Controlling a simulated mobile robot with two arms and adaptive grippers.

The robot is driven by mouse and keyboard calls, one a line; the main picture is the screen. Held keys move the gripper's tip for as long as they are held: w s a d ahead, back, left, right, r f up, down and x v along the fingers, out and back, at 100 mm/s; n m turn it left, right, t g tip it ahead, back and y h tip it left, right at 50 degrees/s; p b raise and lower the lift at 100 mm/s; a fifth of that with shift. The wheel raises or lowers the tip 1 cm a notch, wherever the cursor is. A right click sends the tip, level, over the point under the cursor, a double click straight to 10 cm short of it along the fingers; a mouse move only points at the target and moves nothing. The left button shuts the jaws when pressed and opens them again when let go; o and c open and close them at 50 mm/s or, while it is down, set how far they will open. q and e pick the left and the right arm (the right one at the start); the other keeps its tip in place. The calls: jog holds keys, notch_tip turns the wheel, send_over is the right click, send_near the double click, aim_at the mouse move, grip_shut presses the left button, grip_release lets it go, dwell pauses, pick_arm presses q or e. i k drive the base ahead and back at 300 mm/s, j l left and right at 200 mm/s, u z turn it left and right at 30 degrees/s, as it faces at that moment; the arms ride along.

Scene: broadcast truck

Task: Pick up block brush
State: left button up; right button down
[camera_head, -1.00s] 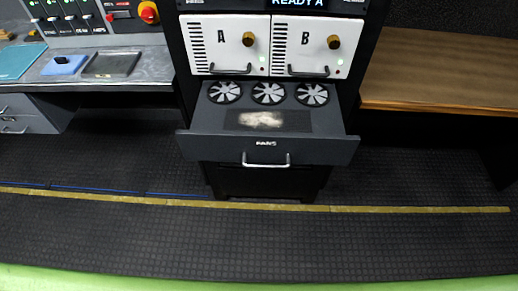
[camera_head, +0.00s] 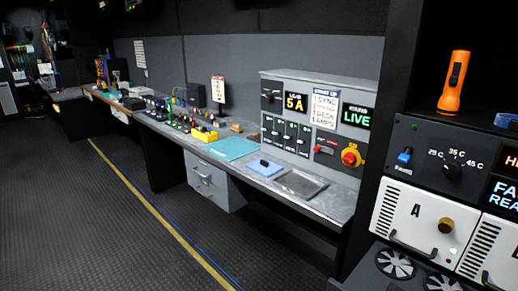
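I cannot make out a block brush for certain. A flat blue pad (camera_head: 265,168) with a small dark piece on top lies on the metal bench (camera_head: 325,207), left of a dark shallow tray (camera_head: 299,184). A small brown, wood-coloured item (camera_head: 236,127) lies further back on the bench, near the wall; it is too small to identify. Neither of my grippers shows in the head view.
A grey control panel (camera_head: 312,123) stands at the back of the bench. A teal mat (camera_head: 230,149) and a yellow box (camera_head: 205,134) lie further left. The rack (camera_head: 426,214) stands at right, with an orange torch (camera_head: 454,83) on it. The floor (camera_head: 97,210) at left is clear.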

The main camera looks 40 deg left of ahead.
aim_at(235, 128)
jog(key=u, duration=1.55)
jog(key=z, duration=1.15)
jog(key=i+j+z, duration=0.1)
jog(key=j, duration=0.7)
jog(key=i+j, duration=0.1)
jog(key=j, duration=0.7)
jog(key=i+j+z, duration=0.15)
jog(key=j, duration=0.65)
jog(key=k, duration=0.05)
